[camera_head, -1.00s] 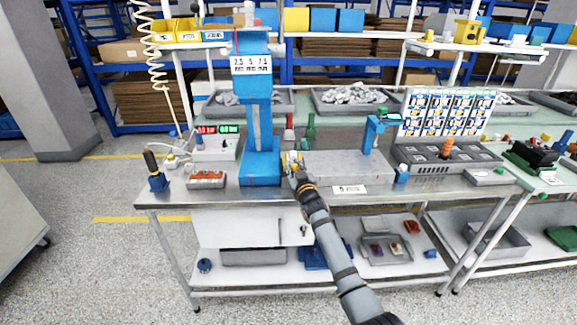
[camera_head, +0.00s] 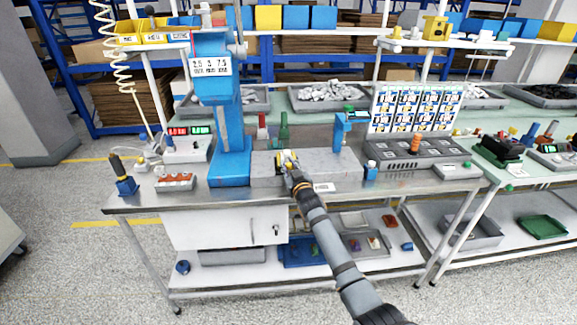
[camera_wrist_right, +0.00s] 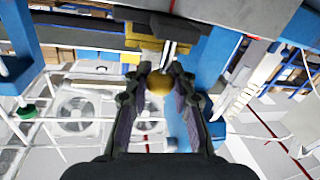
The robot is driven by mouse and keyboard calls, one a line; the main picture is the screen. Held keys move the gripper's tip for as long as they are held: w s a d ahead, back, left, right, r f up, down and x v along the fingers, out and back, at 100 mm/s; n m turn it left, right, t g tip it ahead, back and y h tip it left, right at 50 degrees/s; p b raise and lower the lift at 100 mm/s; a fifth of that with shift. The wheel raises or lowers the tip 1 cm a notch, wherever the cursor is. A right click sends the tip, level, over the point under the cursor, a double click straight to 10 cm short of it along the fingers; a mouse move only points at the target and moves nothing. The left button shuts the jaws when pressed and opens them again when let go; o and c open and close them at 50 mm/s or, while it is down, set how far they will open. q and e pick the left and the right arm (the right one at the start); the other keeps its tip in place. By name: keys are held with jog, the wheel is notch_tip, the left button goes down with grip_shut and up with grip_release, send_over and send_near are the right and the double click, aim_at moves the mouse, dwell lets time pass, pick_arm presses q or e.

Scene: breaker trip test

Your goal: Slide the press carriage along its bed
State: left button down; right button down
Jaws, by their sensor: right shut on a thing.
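The blue press (camera_head: 230,150) stands on the steel workbench, with a long flat grey bed (camera_head: 335,165) reaching to its right. The small yellow carriage (camera_head: 285,156) is on the bed, a little right of the press base. In the right wrist view the yellow carriage (camera_wrist_right: 143,46) sits at a dark rail (camera_wrist_right: 85,38), with a round brass knob (camera_wrist_right: 158,84) below it. My right gripper (camera_head: 288,166) is at the carriage, and its two fingers (camera_wrist_right: 158,90) are shut on the knob. The gripper partly hides the carriage in the head view. My left gripper is not in view.
A small blue stand (camera_head: 341,133) rises behind the right part of the bed. A grey sorting tray (camera_head: 440,168) lies farther right. Red and green bottles (camera_head: 283,128) stand behind the bed. An orange-red switch box (camera_head: 175,182) is at the bench's left.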

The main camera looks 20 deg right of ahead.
jog(key=c, duration=1.5)
grip_release()
jog(key=shift+s+f, duration=0.1)
jog(key=shift+f, duration=0.25)
jog(key=shift+c, duration=0.2)
jog(key=o, duration=0.4)
jog(key=shift+r, duration=0.25)
jog(key=shift+o, duration=0.2)
jog(key=s+a, duration=0.1)
jog(key=s, duration=1.1)
